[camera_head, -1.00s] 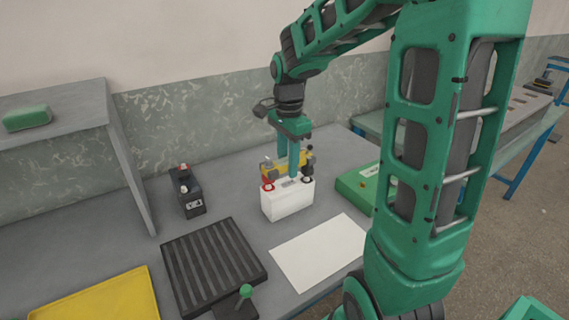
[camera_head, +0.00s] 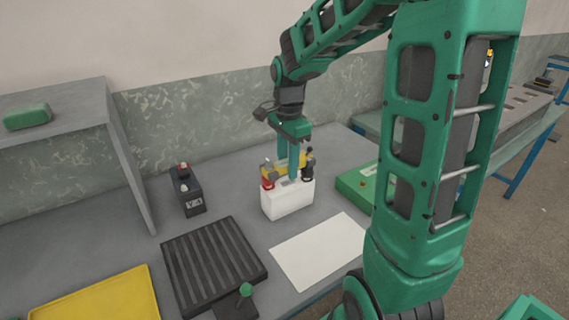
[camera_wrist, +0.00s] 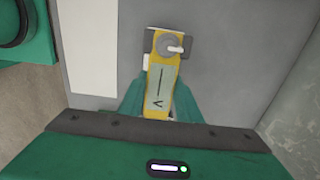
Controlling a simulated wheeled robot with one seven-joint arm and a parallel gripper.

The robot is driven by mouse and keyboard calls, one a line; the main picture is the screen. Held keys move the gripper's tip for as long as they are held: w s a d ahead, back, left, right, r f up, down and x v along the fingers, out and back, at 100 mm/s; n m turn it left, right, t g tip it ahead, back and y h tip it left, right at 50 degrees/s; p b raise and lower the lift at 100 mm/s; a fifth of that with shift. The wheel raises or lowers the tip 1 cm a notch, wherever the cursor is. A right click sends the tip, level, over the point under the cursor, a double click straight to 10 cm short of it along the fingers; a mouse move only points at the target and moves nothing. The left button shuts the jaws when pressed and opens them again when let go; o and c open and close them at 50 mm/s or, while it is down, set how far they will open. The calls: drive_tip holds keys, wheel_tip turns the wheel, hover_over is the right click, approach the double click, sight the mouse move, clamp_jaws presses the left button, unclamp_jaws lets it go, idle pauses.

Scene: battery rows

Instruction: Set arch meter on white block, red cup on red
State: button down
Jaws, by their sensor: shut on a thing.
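The arch meter (camera_head: 287,166) is yellow, with grey ends and a foot on each side. My gripper (camera_head: 291,174) is shut on its middle from above. The white block (camera_head: 290,203) stands upright on the table directly under it. A red cup or collar (camera_head: 268,183) shows at the block's left end and a dark one (camera_head: 308,177) at its right end, both at the top of the block. Whether the feet are fully seated I cannot tell. In the wrist view the meter (camera_wrist: 160,85) lies between the fingers, with its display and grey knob showing.
A dark battery block (camera_head: 188,192) with red and white terminals stands to the left. In front lie a black ribbed tray (camera_head: 212,265), a white sheet (camera_head: 320,252) and a yellow mat (camera_head: 105,298). A green box (camera_head: 355,185) is to the right. A grey shelf (camera_head: 60,115) stands at left.

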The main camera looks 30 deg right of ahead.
sight(287, 161)
drive_tip(key=shift+f, duration=0.65)
drive_tip(key=c, duration=1.2)
unclamp_jaws()
wheel_tip(287, 161, up, 11)
drive_tip(key=shift+w+f, duration=0.1)
drive_tip(key=shift+f, duration=0.05)
drive_tip(key=s+d+f+n, duration=0.1)
drive_tip(key=s+n, duration=0.3)
drive_tip(key=s, duration=0.4)
drive_tip(key=s+d+f+n, duration=0.1)
drive_tip(key=s+f+n, duration=0.2)
drive_tip(key=s, duration=0.5)
drive_tip(key=s+d+f+n, duration=0.1)
drive_tip(key=s+f+n, duration=0.3)
drive_tip(key=s, duration=0.5)
drive_tip(key=shift+d+n, duration=0.3)
drive_tip(key=shift+d, duration=0.05)
